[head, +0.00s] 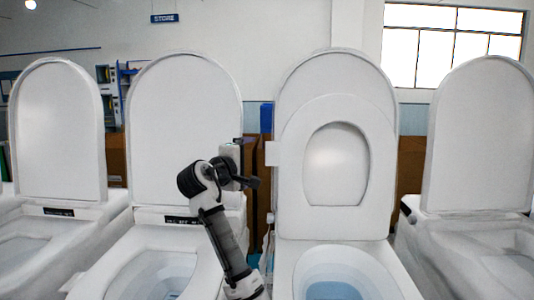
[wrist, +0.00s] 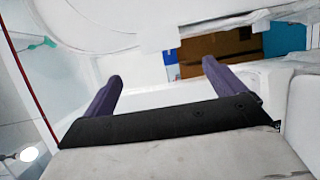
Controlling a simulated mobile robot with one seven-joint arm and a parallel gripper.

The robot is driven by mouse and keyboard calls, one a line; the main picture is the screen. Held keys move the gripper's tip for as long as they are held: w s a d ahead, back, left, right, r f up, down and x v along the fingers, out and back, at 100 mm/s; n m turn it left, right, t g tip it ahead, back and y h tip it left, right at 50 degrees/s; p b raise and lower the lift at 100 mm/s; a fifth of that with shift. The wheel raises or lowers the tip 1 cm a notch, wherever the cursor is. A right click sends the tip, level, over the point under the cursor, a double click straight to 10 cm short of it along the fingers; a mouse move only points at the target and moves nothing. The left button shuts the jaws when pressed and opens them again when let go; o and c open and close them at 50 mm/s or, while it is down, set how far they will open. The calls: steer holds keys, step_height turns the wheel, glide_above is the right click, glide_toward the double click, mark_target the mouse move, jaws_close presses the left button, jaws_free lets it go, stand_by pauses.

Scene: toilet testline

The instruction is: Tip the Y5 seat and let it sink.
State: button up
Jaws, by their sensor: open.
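A raised toilet seat ring (head: 293,170) stands upright against its open lid (head: 335,75), on the toilet right of centre in the head view. A small white tab (head: 271,153) sticks out from the ring's left side. I cannot read a Y5 label. My gripper (head: 250,168) is just left of that tab, apart from the seat as far as I can tell. In the wrist view my gripper (wrist: 160,70) has two dark purple fingers spread wide with nothing between them. A white lid or seat edge (wrist: 90,22) passes beyond the fingertips; which one is unclear.
The bowl (head: 335,285) below the raised seat is open. Other toilets with raised lids stand on both sides: near left (head: 185,95), far left (head: 60,130) and right (head: 480,130). Brown boxes (head: 260,190) are behind, in the gap beside my gripper.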

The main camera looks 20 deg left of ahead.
mark_target(269, 156)
steer(key=w+p, duration=0.1)
steer(key=w, duration=0.3)
steer(key=w+d+p, duration=0.1)
steer(key=w+p, duration=0.1)
steer(key=w, duration=0.2)
steer(key=w+p, duration=0.2)
steer(key=w, duration=0.2)
steer(key=shift+w+d+f, duration=0.15)
steer(key=shift+d+f, duration=0.05)
steer(key=shift+f, duration=0.15)
steer(key=shift+w+f+p, duration=0.15)
steer(key=shift+w+p, duration=0.2)
steer(key=shift+w, duration=0.15)
steer(key=shift+c, duration=0.3)
steer(key=c, duration=1.3)
steer(key=shift+s+d+f+b, duration=0.1)
steer(key=shift+s+f+b, duration=0.2)
steer(key=shift+b, duration=0.35)
steer(key=s+t+b, duration=0.1)
steer(key=s+b, duration=0.1)
steer(key=s+d+t+b, duration=0.1)
steer(key=s+b, duration=0.1)
steer(key=b, duration=0.1)
steer(key=shift+s+d+f+m, duration=0.1)
steer(key=shift+s+d+m, duration=0.1)
steer(key=shift+s+m, duration=0.15)
steer(key=shift+s+d+r+b, duration=0.15)
steer(key=shift+s+r+b, duration=0.05)
steer(key=shift+s+b, duration=0.25)
